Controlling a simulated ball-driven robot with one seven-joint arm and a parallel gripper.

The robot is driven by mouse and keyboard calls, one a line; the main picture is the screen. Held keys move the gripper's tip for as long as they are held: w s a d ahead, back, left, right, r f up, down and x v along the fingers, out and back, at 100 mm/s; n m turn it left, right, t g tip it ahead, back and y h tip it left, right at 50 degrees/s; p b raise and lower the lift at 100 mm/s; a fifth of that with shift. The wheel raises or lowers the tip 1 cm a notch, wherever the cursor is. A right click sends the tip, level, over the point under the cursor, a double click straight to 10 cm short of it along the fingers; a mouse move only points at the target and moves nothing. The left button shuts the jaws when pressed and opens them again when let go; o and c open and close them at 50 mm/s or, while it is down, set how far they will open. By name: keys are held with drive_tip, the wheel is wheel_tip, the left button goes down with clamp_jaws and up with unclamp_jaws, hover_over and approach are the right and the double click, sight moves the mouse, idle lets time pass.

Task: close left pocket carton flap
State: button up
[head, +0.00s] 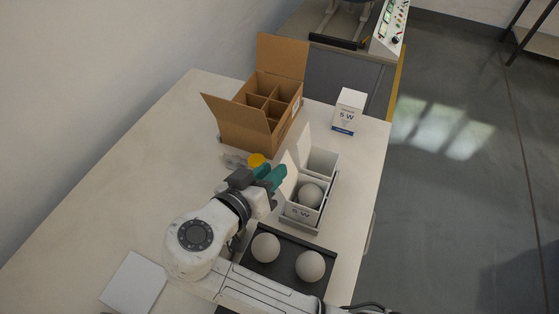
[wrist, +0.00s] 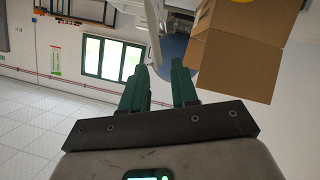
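Two small white cartons stand one behind the other in a grey holder (head: 300,226) in the head view. The near carton (head: 301,211) holds a round pale bulb (head: 310,195), and its flap (head: 289,176) stands up on the left side. The far carton (head: 323,161) looks empty, with its flap (head: 304,146) also raised. I cannot tell which one is the left pocket. My gripper (head: 273,175) has teal fingers and is just left of the near carton's flap; contact is unclear. The wrist view shows the fingers (wrist: 159,68) parted with nothing held between them.
An open brown divided box (head: 243,127) stands behind; it also shows in the wrist view (wrist: 237,62). A closed white carton (head: 348,111) stands at the far right. Two bulbs (head: 265,247) (head: 310,266) rest on a black tray (head: 286,262). A yellow round object (head: 256,160) lies near my gripper.

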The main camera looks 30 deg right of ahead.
drive_tip(key=shift+p+x, duration=0.3)
drive_tip(key=shift+x, duration=1.9)
clamp_jaws()
